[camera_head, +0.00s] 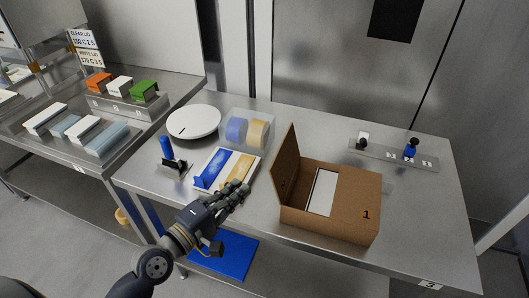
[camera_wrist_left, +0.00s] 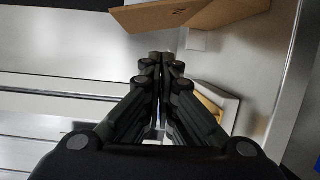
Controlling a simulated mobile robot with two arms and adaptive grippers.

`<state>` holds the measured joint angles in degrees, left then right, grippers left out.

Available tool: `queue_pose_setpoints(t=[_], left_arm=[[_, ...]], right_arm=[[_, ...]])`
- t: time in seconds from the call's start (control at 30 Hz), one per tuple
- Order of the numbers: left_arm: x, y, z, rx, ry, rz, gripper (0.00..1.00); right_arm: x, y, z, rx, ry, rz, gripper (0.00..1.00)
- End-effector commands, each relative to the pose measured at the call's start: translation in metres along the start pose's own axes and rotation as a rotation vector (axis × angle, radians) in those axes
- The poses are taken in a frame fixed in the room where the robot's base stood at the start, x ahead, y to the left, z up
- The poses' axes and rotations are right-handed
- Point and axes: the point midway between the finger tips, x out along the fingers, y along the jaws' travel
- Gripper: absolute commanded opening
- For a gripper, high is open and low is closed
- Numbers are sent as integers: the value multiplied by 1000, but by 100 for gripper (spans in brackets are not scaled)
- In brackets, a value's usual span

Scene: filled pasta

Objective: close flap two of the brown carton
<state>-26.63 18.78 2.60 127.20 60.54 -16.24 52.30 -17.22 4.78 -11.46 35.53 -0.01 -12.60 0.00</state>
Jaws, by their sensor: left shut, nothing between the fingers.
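The brown carton (camera_head: 322,228) stands on the steel table. Its right flap (camera_head: 358,205), marked 1, lies flat over the right part of the top. The left flap (camera_head: 287,163), flap two, stands up, leaning slightly outward. Between them the opening shows a white item (camera_head: 324,191) inside. My left gripper (camera_head: 245,188) is shut and empty, left of the carton and apart from it, over the front edge of the blue and yellow tray. In the left wrist view the gripper (camera_wrist_left: 161,58) points toward brown cardboard (camera_wrist_left: 190,14) at the top. My right gripper is not in view.
Left of the carton are a white-topped disc (camera_head: 194,122), a clear bin with tape rolls (camera_head: 247,130), a blue-handled tool (camera_head: 168,150) and the blue and yellow tray (camera_head: 214,187). A metal strip with small knobs (camera_head: 396,154) lies behind right. The table's right end is clear.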

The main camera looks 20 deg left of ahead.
Motion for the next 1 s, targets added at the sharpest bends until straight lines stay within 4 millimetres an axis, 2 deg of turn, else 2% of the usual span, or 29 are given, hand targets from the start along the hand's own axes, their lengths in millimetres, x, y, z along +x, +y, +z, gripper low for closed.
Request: queue_pose_setpoints(t=[0.13, 0.37, 0.93, 1.0], left_arm=[[-1, 24, -22, -154, 52, 98, 0], [9, 33, -30, -197, 66, 127, 0], [101, 44, -35, -193, 64, 124, 0], [102, 48, -22, -196, 63, 122, 0]], right_arm=[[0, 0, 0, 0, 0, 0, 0], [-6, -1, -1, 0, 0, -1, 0], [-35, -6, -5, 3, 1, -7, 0], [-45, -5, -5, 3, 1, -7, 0]])
